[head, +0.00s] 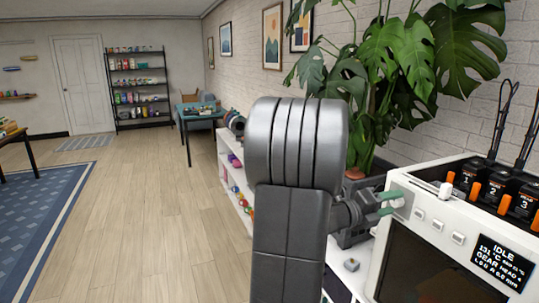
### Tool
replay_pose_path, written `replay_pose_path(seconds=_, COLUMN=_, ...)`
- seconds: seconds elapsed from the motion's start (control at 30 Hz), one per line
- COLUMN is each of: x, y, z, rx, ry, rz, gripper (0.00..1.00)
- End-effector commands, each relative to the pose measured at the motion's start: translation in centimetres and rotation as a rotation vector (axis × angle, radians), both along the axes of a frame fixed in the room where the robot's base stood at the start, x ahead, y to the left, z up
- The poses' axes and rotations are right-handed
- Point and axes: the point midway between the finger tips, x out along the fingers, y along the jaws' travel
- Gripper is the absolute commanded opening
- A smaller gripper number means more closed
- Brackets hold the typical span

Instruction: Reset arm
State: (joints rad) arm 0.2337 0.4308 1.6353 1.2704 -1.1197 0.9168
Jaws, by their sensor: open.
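My arm fills the middle of the head view. My gripper (392,203) points right from behind the arm link, with two green-tipped fingers apart and nothing seen between them. It is close to the left upper edge of the white printer (405,277); I cannot tell whether it touches. The arm hides part of the shelf and the surface behind it.
The printer's screen (500,263) reads IDLE. A large potted plant (385,65) stands behind my gripper. A low white shelf (229,160) runs along the wall. Open wooden floor (160,215) lies to the left.

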Motion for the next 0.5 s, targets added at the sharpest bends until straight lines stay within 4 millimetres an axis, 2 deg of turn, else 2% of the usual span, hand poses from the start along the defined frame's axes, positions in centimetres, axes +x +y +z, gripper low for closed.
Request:
replay_pose_path(seconds=0.3, x=0.02, y=-0.01, z=0.19, rx=0.091, ry=-0.219, rz=-0.001, gripper=0.51)
replay_pose_path(seconds=0.43, x=0.03, y=-0.01, z=0.15, rx=0.114, ry=-0.276, rz=0.0, gripper=0.51)
replay_pose_path(seconds=0.5, x=-0.14, y=0.69, z=-0.06, rx=0.113, ry=-0.273, rz=0.001, gripper=0.51)
